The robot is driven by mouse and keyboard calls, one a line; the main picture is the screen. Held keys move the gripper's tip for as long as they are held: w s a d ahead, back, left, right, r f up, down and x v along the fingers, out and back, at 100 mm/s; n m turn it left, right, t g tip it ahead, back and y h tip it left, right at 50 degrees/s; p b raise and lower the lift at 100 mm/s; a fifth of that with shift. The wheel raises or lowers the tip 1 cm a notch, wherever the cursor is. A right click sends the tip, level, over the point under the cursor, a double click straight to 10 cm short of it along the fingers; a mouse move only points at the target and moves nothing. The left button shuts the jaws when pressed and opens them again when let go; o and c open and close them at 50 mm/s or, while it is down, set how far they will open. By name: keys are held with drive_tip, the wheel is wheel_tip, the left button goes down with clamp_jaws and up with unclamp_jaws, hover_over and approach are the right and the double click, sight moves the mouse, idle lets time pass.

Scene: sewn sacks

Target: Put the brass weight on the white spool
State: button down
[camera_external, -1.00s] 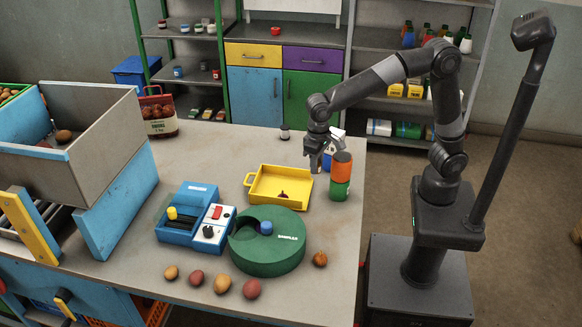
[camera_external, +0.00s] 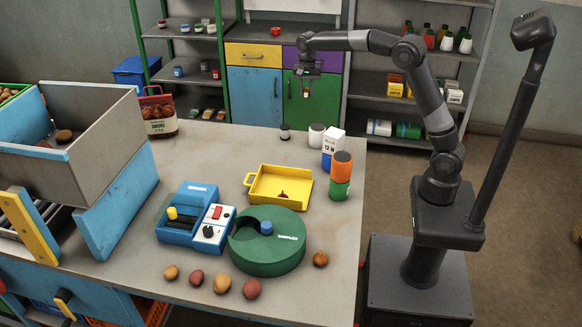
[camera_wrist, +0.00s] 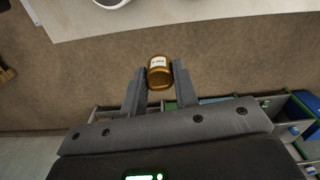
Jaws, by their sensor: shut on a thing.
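My gripper (camera_external: 307,82) is raised high, in front of the back cabinet in the external view. In the wrist view its fingers (camera_wrist: 160,80) are shut on the brass weight (camera_wrist: 160,73), a small amber-brown cylinder with a white label. The weight also shows small below the fingers in the external view (camera_external: 306,93). A white cylinder (camera_external: 316,136), which looks like the white spool, stands upright near the table's back right edge, below my gripper and apart from it. A round white rim (camera_wrist: 112,2), cut off at the top of the wrist view, may be the same thing.
A blue-and-white box (camera_external: 333,143) and an orange-and-green can stack (camera_external: 341,176) stand close beside the white cylinder. A small white-and-dark item (camera_external: 285,132) is to its left. A yellow tray (camera_external: 263,198) lies in front. The table's back middle is clear.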

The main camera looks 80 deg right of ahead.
drive_tip(key=shift+d, duration=0.45)
drive_tip(key=shift+w+a+f, duration=0.15)
drive_tip(key=shift+w+f, duration=0.05)
hover_over(285, 127)
wheel_tip(285, 127, down, 6)
drive_tip(key=shift+f, duration=2.2)
drive_tip(key=shift+f, duration=0.15)
drive_tip(key=c, duration=1.1)
unclamp_jaws()
